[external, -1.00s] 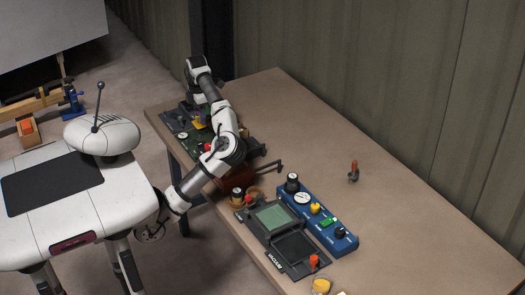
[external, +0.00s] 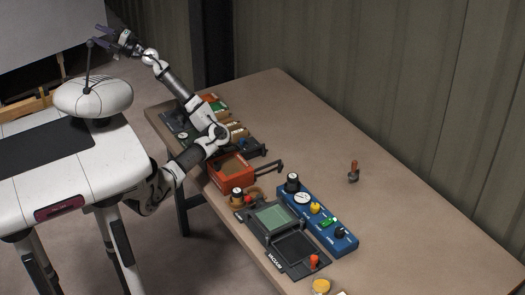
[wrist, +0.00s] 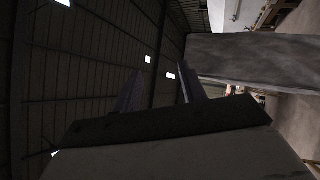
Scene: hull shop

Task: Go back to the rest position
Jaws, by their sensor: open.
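My gripper (external: 112,40) is raised at the top left of the external view, near the grey panel and above the white body of my base. Its fingers are apart and nothing shows between them. In the wrist view the two dark fingers (wrist: 158,92) stand apart, with the roof behind them. My arm reaches up and to the left from beside the table, with its elbow over the table's left edge.
A large grey panel (external: 45,30) stands at the upper left. The table's right part is mostly clear.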

